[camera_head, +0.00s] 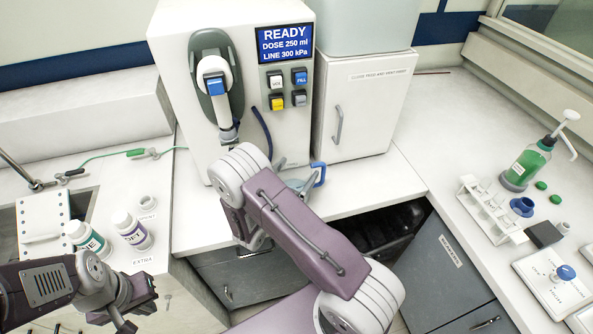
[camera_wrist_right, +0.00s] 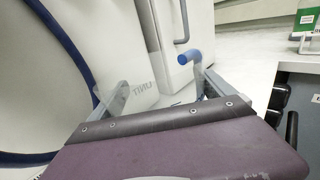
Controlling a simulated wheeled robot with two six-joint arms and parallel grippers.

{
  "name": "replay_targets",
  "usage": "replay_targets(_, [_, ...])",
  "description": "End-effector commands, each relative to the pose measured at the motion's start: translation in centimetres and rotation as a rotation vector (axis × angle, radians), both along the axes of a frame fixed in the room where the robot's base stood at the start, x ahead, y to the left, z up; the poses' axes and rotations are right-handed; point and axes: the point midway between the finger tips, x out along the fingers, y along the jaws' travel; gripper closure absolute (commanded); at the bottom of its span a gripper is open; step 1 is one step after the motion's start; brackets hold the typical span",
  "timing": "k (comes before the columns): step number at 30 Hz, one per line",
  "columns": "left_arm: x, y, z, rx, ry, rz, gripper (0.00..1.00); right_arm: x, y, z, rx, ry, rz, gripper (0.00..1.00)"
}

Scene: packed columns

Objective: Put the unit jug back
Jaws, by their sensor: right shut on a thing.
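The unit jug is a clear vessel with a blue handle (camera_head: 319,174), in front of the white dispenser (camera_head: 180,120) and the white cabinet. In the head view my right arm hides most of it. In the right wrist view the clear jug wall (camera_wrist_right: 138,92) carries the lettering "UNIT", and the blue handle stands to its right. My right gripper (camera_wrist_right: 155,92) is shut on the jug, its grey fingers at either side. Whether the jug touches the counter cannot be told. My left gripper (camera_head: 128,305) is at the lower left, its jaws unclear.
The dispenser's screen (camera_head: 285,44) reads READY, DOSE 250 ml, LINE 300 kPa. The closed cabinet (camera_head: 360,110) stands to its right. Bottles (camera_head: 131,231) stand at left near my left arm. A tube rack (camera_head: 492,208) and green soap bottle (camera_head: 528,165) are at right. The right counter's back is clear.

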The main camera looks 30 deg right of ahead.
Motion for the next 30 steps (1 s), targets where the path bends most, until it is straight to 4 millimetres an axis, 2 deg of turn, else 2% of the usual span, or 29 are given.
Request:
replay_targets(8, [0.0, 0.0, -0.4, 0.000, 0.000, 0.000, 1.00, 0.0, 0.0, -0.4, -0.001, -0.002, 0.000, 0.77])
replay_targets(9, [0.0, 0.0, -0.3, 0.000, 0.000, 0.000, 1.00, 0.0, 0.0, -0.3, 0.001, -0.001, 0.000, 0.00])
replay_targets(19, [0.0, 0.0, 0.1, 0.000, 0.000, 0.000, 1.00, 0.0, 0.1, 0.2, 0.001, -0.001, 0.001, 0.00])
replay_targets(23, [0.0, 0.0, -0.6, 0.000, 0.000, 0.000, 1.00, -0.9, 1.9, -0.1, 0.001, -0.002, 0.006, 0.00])
replay_targets(30, [0.0, 0.0, -1.5, 0.000, 0.000, 0.000, 1.00, -3.5, 6.1, -0.1, 0.001, -0.002, 0.007, 0.00])
